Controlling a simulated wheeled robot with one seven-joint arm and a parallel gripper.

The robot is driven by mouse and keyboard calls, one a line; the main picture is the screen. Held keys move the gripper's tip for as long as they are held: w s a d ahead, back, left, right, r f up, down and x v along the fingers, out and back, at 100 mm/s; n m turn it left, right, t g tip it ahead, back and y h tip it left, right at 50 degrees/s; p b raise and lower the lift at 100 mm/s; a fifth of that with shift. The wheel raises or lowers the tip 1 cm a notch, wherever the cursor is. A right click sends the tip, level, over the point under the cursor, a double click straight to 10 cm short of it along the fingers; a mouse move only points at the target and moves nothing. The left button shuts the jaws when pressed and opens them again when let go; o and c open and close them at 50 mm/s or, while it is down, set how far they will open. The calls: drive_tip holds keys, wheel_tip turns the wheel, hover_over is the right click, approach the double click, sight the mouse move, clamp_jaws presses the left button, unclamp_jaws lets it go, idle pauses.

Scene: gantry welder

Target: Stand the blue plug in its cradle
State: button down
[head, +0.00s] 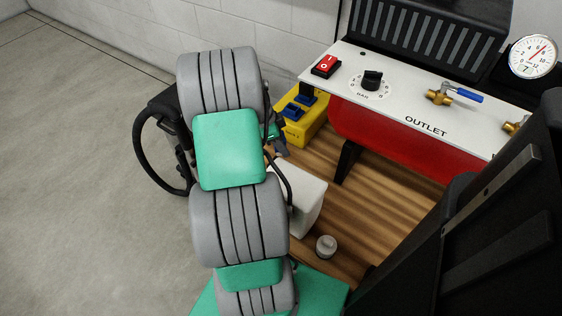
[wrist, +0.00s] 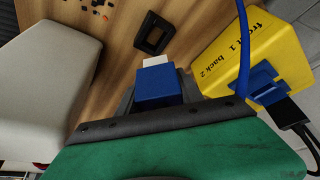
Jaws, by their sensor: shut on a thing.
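The blue plug (wrist: 157,84) is a blue block with a white tip. In the wrist view my gripper (wrist: 158,94) is shut on it, with dark fingers on both sides, and the white tip points away from the gripper. A black square frame with an opening, which looks like the cradle (wrist: 143,41), lies on the wooden top just beyond the tip. The plug appears apart from it; its height above the wood is unclear. In the head view my arm hides most of the gripper (head: 279,147), and the plug and cradle cannot be made out.
A yellow box (wrist: 232,50) marked "front 1 back 2" stands close on the right, with a blue connector (wrist: 262,84) and black cable. A blue cable (wrist: 242,35) runs past it. A pale block (wrist: 45,65) stands left.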

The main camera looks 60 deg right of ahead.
drive_tip(key=shift+f+b, duration=1.15)
drive_tip(key=shift+f, duration=2.15)
drive_tip(key=c, duration=0.8)
unclamp_jaws()
drive_tip(key=shift+o, duration=0.2)
drive_tip(key=shift+r, duration=0.1)
